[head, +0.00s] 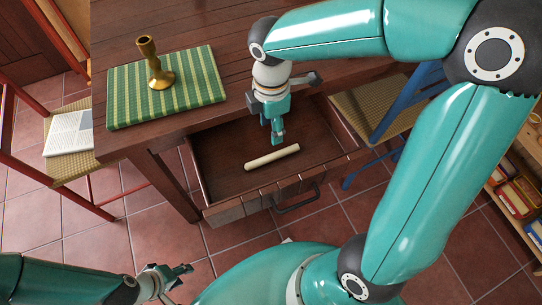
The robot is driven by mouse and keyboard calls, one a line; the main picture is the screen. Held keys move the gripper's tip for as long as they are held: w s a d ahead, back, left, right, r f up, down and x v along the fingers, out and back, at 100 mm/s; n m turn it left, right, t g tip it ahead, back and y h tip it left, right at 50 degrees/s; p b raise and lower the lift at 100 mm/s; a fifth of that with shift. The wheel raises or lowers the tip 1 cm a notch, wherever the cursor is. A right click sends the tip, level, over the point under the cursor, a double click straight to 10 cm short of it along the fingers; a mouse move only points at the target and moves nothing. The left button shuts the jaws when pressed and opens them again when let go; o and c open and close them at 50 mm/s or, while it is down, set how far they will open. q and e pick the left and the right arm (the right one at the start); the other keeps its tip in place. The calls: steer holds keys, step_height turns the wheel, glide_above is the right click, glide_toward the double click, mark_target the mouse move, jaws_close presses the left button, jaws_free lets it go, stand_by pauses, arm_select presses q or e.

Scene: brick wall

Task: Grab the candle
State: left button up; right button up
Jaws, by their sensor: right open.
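A cream candle (272,157) lies on its side in the open wooden drawer (225,165) of the table. My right gripper (278,141) points down into the drawer, just above and behind the middle of the candle. Its jaws are open and nothing is held in them. Whether a fingertip touches the candle cannot be told. My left gripper (184,271) is low at the bottom left, well away from the drawer, over the floor. Its finger spread is too small to tell.
A brass candlestick (155,65) stands on a green striped cloth (195,82) on the table (225,30). The drawer has a dark handle (298,196) at its front. A blue chair (385,110) is close right of the drawer; a red chair (75,165) stands left.

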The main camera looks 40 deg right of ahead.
steer(key=b, duration=0.1)
glide_above(271, 156)
step_height(271, 156, down, 7)
steer(key=shift+d+r, duration=0.1)
steer(key=shift+d, duration=0.05)
steer(key=shift+f+b, duration=1)
steer(key=shift+f, duration=1.7)
jaws_close()
